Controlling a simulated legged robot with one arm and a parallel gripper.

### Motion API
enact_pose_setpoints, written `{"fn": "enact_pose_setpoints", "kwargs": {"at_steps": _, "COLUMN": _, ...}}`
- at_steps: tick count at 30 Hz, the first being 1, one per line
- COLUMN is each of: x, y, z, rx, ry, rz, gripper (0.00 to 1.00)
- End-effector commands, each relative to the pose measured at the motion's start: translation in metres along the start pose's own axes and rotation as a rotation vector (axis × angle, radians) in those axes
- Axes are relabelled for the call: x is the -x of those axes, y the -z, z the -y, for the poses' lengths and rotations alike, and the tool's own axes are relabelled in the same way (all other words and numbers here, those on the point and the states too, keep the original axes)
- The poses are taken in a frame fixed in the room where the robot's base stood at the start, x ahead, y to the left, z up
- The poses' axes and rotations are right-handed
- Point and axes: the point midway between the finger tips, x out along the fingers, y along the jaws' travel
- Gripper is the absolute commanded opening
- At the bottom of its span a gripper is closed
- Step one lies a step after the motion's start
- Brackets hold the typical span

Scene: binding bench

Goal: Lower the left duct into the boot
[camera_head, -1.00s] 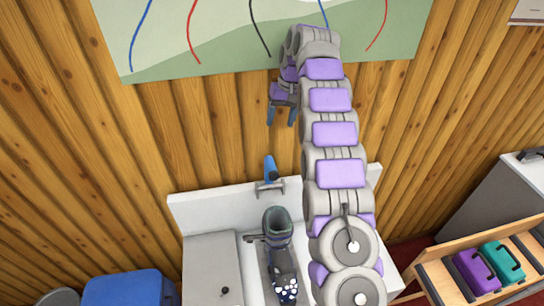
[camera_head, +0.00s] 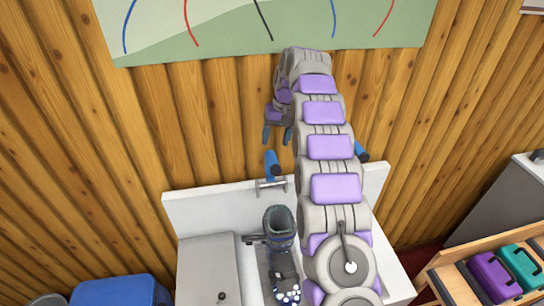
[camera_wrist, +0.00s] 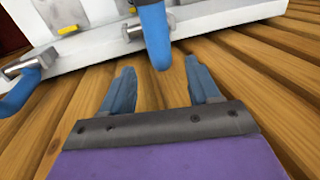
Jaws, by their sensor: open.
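The left duct (camera_head: 271,164) is a blue tube on a metal bracket at the top of the bench's white back panel. The boot (camera_head: 280,222), dark grey with a white-spotted toe, stands on the bench below it, its open top facing up. My gripper (camera_head: 277,138) is open and empty, just above the left duct. In the wrist view, a blue duct (camera_wrist: 155,38), which looks like the left one, lies just beyond and between my open fingertips (camera_wrist: 160,66). Whether they touch it is unclear. The right duct (camera_head: 362,151) is partly hidden behind my arm.
Another blue duct (camera_wrist: 20,92) shows at the wrist view's left edge. A wooden plank wall (camera_head: 185,120) stands behind the bench. A blue bin (camera_head: 115,291) is at lower left. A rack at lower right holds a purple case (camera_head: 495,275) and a teal case (camera_head: 522,264).

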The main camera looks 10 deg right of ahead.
Motion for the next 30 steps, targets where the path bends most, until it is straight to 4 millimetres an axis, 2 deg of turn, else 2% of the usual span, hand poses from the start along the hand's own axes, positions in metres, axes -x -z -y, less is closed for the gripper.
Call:
{"fn": "enact_pose_setpoints", "kwargs": {"at_steps": 6, "x": -0.03, "y": -0.001, "z": 0.0, "rx": 0.0, "ry": 0.0, "rz": 0.003, "gripper": 0.61}}
{"fn": "enact_pose_setpoints", "kwargs": {"at_steps": 13, "x": -0.056, "y": 0.0, "z": 0.0, "rx": 0.001, "ry": 0.0, "rz": 0.0, "gripper": 0.61}}
{"fn": "enact_pose_setpoints", "kwargs": {"at_steps": 18, "x": -0.063, "y": 0.0, "z": 0.0, "rx": 0.001, "ry": 0.0, "rz": -0.003, "gripper": 0.61}}
{"fn": "enact_pose_setpoints", "kwargs": {"at_steps": 26, "x": -0.063, "y": 0.001, "z": 0.0, "rx": 0.001, "ry": 0.0, "rz": -0.003, "gripper": 0.61}}
{"fn": "enact_pose_setpoints", "kwargs": {"at_steps": 30, "x": -0.063, "y": 0.001, "z": 0.0, "rx": 0.001, "ry": 0.0, "rz": -0.003, "gripper": 0.48}}
